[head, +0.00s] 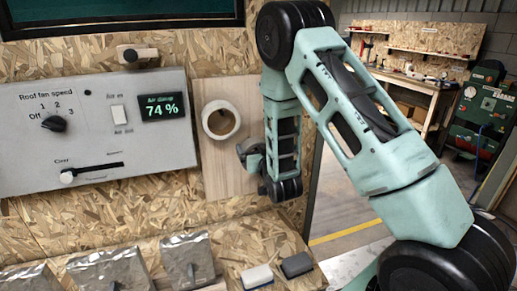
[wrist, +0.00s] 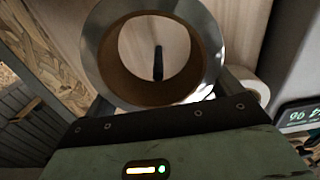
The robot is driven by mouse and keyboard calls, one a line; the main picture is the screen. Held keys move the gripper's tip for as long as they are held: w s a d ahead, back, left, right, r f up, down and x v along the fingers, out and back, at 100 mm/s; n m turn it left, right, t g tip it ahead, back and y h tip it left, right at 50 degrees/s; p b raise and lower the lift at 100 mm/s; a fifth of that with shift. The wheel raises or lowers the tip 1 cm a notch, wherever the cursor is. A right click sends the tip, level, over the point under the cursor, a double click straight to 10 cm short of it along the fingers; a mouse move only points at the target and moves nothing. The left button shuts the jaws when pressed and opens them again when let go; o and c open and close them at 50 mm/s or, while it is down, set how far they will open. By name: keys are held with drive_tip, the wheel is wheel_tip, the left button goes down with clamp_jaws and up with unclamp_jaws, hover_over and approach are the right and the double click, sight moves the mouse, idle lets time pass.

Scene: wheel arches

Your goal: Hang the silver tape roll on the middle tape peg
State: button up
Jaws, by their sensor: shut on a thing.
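The silver tape roll (wrist: 203,72) has a shiny silver outside and a brown core. In the wrist view it sits between the fingers of my gripper (wrist: 166,92), which is shut on it. A dark peg (wrist: 158,63) shows through the roll's hole, near its middle. I cannot tell whether the peg tip is inside the hole or behind it. In the head view my gripper (head: 250,152) is in front of the wooden peg board (head: 228,180), and my arm hides the silver roll there.
A white tape roll (head: 220,120) hangs on the board left of my gripper; it also shows in the wrist view (wrist: 255,92). A grey control panel (head: 95,130) is further left. Below, a chipboard ledge (head: 225,245) holds two small blocks (head: 257,276) and grey metal boxes (head: 187,260).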

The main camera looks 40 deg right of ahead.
drive_tip(key=shift+p+x, duration=0.6)
drive_tip(key=shift+x, duration=0.9)
drive_tip(key=shift+w+f+b, duration=0.15)
drive_tip(key=shift+f+b, duration=0.15)
drive_tip(key=shift+b, duration=0.2)
drive_tip(key=shift+w+d+f+b, duration=0.15)
drive_tip(key=shift+w+f+b, duration=0.2)
drive_tip(key=shift+b, duration=0.35)
drive_tip(key=shift+w, duration=0.1)
drive_tip(key=o, duration=0.7)
